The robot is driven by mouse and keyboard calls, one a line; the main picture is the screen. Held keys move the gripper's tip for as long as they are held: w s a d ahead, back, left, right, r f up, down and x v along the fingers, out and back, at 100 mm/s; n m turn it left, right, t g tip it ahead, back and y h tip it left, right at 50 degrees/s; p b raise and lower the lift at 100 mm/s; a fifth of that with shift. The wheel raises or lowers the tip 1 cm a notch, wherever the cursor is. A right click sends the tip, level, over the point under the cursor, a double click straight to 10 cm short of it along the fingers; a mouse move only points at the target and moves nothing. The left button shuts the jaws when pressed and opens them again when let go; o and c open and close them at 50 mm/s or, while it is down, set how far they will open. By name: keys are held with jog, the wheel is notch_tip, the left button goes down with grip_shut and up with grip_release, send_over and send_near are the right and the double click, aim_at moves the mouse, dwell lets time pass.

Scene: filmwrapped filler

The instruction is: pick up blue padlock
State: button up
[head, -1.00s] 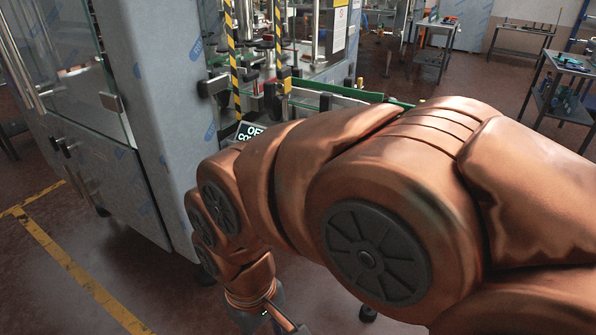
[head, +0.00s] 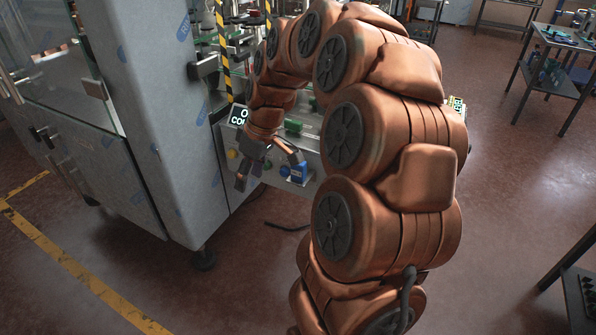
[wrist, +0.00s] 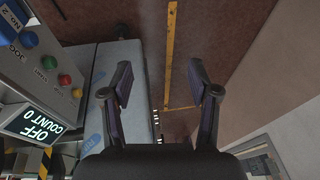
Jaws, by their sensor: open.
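A small blue object that looks like the blue padlock (head: 299,173) hangs on the front of the machine's control panel in the head view. Blue also shows at the upper left edge of the wrist view (wrist: 8,26), cut off by the frame. My gripper (head: 270,170) points down in front of the panel, just left of the padlock, with one finger close to it in the picture. In the wrist view my gripper (wrist: 160,82) has its two fingers spread, with nothing between them but floor behind. Whether a finger touches the padlock cannot be told.
The panel carries a lit display (wrist: 35,121) and several buttons, including a red one (wrist: 64,79). A tall grey cabinet (head: 165,100) stands left of my gripper. A black cable (head: 287,227) lies on the floor. Work tables (head: 550,75) stand at the right.

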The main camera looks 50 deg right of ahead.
jog(key=w+d+f+t, duration=0.2)
jog(key=w+d, duration=0.1)
jog(key=d, duration=1.1)
jog(key=h, duration=0.1)
send_over(303, 163)
jog(key=s, duration=0.1)
notch_tip(303, 163, down, 2)
jog(key=shift+p+x, duration=1.05)
jog(key=shift+x, duration=0.55)
jog(key=shift+d+p+x, duration=0.1)
jog(key=shift+p+x, duration=0.3)
jog(key=shift+x, duration=0.6)
jog(key=shift+d+p+x, duration=0.15)
jog(key=shift+p+x, duration=0.2)
jog(key=shift+x, duration=0.65)
jog(key=shift+s, duration=0.1)
grip_shut()
